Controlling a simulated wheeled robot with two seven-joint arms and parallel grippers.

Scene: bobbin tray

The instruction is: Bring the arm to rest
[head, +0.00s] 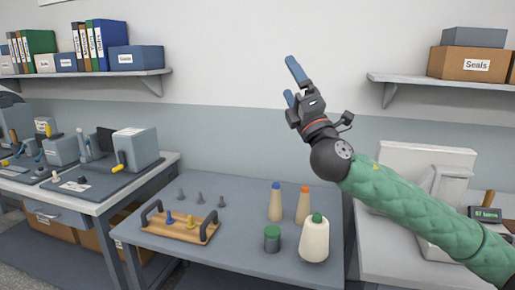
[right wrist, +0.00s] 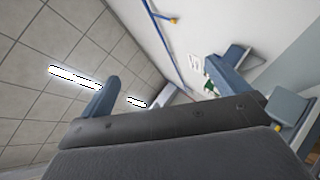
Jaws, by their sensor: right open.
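My right arm, in a green quilted sleeve, comes in from the right in the head view. My right gripper (head: 291,78) is raised in front of the wall, well above the table, its blue fingers pointing up and to the left. The fingers are apart with nothing between them. In the right wrist view the gripper's dark body fills the bottom, and a blue finger (right wrist: 101,100) stands against the tiled ceiling. A wooden tray (head: 163,232) with two dark handles sits on the middle table, holding a blue piece (head: 169,217) and a yellow piece (head: 191,224). My left gripper is not in view.
The middle table (head: 235,238) also bears several grey pegs, two bottles with blue and orange caps, a cream bottle (head: 314,240) and a green-lidded can (head: 272,240). Wall shelves hold binders at left and a Seals box (head: 470,64) at right. The wall around the gripper is bare.

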